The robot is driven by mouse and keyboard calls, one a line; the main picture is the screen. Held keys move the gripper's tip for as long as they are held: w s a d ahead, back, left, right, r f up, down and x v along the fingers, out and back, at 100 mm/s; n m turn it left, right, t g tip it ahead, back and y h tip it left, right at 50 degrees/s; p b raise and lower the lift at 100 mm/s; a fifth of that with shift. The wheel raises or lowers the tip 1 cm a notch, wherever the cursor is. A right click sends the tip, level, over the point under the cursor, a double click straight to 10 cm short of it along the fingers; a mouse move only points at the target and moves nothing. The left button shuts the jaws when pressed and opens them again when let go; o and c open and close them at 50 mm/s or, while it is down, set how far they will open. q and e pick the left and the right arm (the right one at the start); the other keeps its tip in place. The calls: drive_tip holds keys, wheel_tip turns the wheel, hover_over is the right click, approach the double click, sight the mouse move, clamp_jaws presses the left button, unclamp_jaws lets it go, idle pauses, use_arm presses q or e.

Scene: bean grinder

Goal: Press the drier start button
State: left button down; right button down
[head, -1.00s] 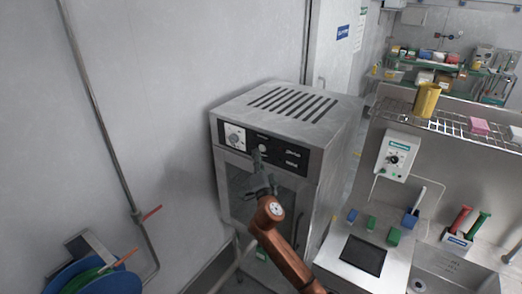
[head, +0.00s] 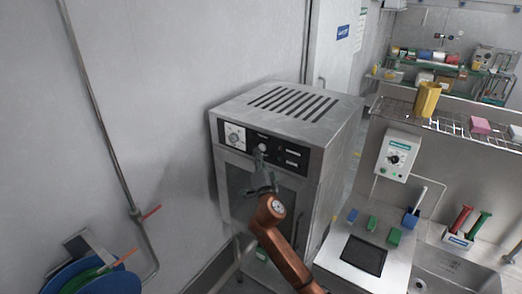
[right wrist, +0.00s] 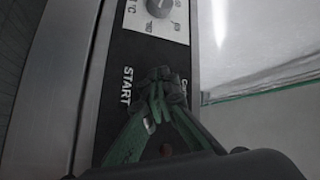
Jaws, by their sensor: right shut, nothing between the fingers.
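The drier (head: 333,132) is a steel cabinet with slots in its top and a dark control panel (head: 292,158) along its upper front. A small pale round button (head: 262,147) shows on the panel, just above my right fingertips. My right gripper (head: 258,156) is shut and empty, in front of the panel. In the right wrist view, the closed fingertips (right wrist: 162,76) lie over the panel beside the printed word START (right wrist: 127,86). They hide whatever is behind them there, and I cannot tell if they touch the panel. My left gripper is not in view.
A white dial plate (head: 234,135) is left of the button, and its knob also shows in the wrist view (right wrist: 160,7). A steel counter with a dark-topped unit (head: 363,256) and a wire rack (head: 460,124) stands at right. A blue hose reel (head: 110,284) is at lower left.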

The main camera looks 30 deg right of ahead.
drive_tip(key=shift+w+d, duration=0.15)
drive_tip(key=shift+d, duration=0.3)
idle(0.9)
drive_tip(key=shift+a, duration=0.1)
drive_tip(key=shift+s+a+b, duration=0.3)
drive_tip(key=shift+s+a, duration=0.1)
drive_tip(key=shift+a, duration=0.3)
drive_tip(key=shift+s+a, duration=0.3)
drive_tip(key=shift+a, duration=0.5)
drive_tip(key=shift+s+a, duration=0.35)
drive_tip(key=shift+a, duration=0.4)
drive_tip(key=shift+s+a, duration=0.3)
drive_tip(key=shift+a, duration=0.5)
